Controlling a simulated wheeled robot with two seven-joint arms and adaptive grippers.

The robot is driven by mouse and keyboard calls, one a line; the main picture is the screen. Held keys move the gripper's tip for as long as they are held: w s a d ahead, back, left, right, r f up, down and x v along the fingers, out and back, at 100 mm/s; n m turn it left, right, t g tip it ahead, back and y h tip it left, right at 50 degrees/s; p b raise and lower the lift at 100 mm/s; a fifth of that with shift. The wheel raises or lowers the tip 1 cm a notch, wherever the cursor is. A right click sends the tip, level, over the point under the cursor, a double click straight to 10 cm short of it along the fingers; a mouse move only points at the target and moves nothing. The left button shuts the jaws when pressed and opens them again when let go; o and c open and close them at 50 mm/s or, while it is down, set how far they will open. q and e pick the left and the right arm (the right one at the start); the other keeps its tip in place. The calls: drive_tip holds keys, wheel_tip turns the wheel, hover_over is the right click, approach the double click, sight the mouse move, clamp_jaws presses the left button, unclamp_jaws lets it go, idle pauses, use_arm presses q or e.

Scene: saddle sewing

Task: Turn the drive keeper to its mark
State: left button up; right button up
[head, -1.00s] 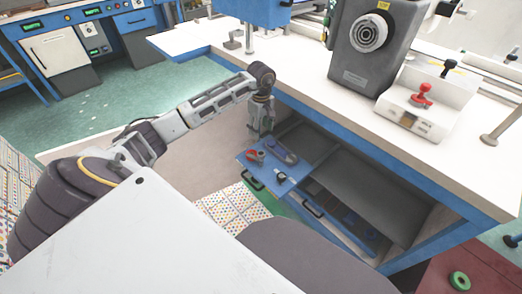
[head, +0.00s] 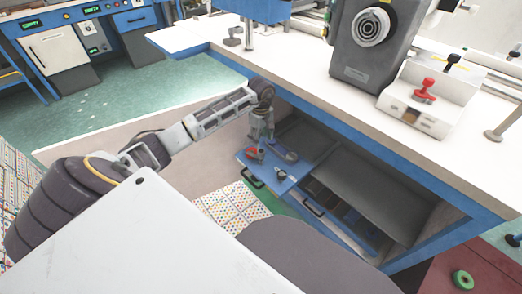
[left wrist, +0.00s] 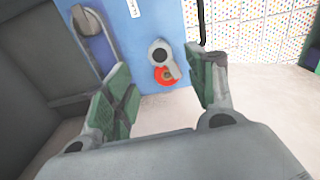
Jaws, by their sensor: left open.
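A small grey pivoting piece with a dark round centre (left wrist: 160,54) and a red disc (left wrist: 165,76) partly under it sit on a blue panel (left wrist: 150,20). I cannot tell for certain that this is the drive keeper, and I see no clear mark. In the head view the red and grey piece (head: 254,153) is near the panel's far left edge. My left gripper (head: 261,137) hangs just above it, fingers down. In the left wrist view my left gripper (left wrist: 157,66) is open, its green pads on either side of the piece, with nothing held. My right gripper is not seen.
A grey lever (left wrist: 88,22) lies on the panel to the left. A small black and white part (head: 281,174) is nearer. The white worktop (head: 310,75) overhangs the panel, and a pulled-out drawer (head: 340,228) is to the right. A red-knobbed white box (head: 430,100) stands above.

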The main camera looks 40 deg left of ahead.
sight(261, 151)
use_arm(q)
wheel_tip(261, 151, down, 6)
drive_tip(key=shift+r+b, duration=0.2)
drive_tip(key=shift+b, duration=0.45)
drive_tip(key=shift+f, duration=0.7)
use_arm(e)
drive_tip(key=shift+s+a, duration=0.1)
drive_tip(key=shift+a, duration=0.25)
use_arm(q)
drive_tip(key=shift+c, duration=0.3)
drive_tip(key=c, duration=0.7)
clamp_jaws()
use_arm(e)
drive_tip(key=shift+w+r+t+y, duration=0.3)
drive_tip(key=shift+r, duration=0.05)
